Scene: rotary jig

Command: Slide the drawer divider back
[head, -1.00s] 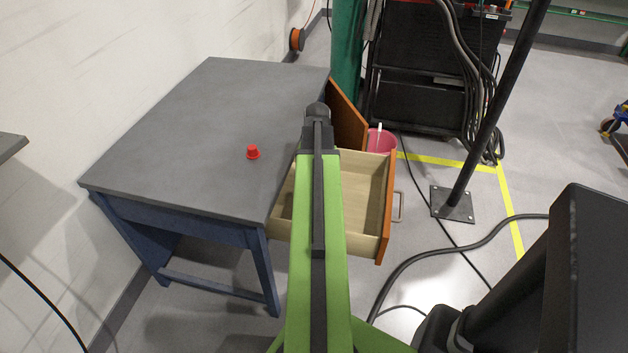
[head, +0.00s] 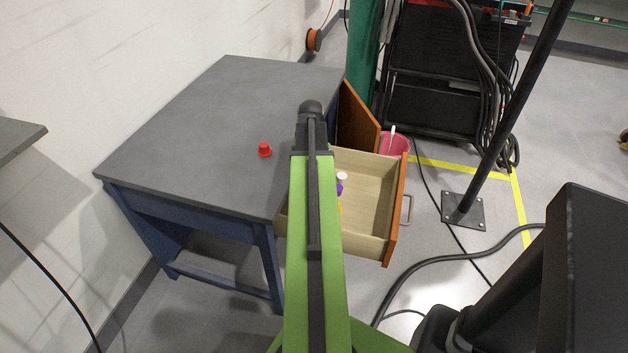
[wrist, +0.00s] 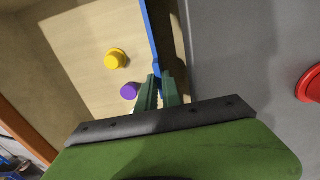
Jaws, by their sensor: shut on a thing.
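The drawer (head: 372,203) stands pulled out from the grey desk, with pale wood inside and an orange-brown front. In the wrist view the blue divider (wrist: 152,32) is a thin upright strip running across the drawer near the desk's edge. My gripper (wrist: 163,78) is shut on the divider's near part, its two green fingers on either side of it. A yellow piece (wrist: 115,59) and a purple piece (wrist: 130,91) lie on the drawer floor left of the divider. In the head view my arm hides my gripper and the divider.
A red piece (head: 264,150) stands on the desk top (head: 215,120). A white piece (head: 342,176) shows in the drawer beside my arm. An orange-brown door panel (head: 358,118) stands open behind the drawer, near a pink bin (head: 398,146). A black post (head: 490,130) rises at right.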

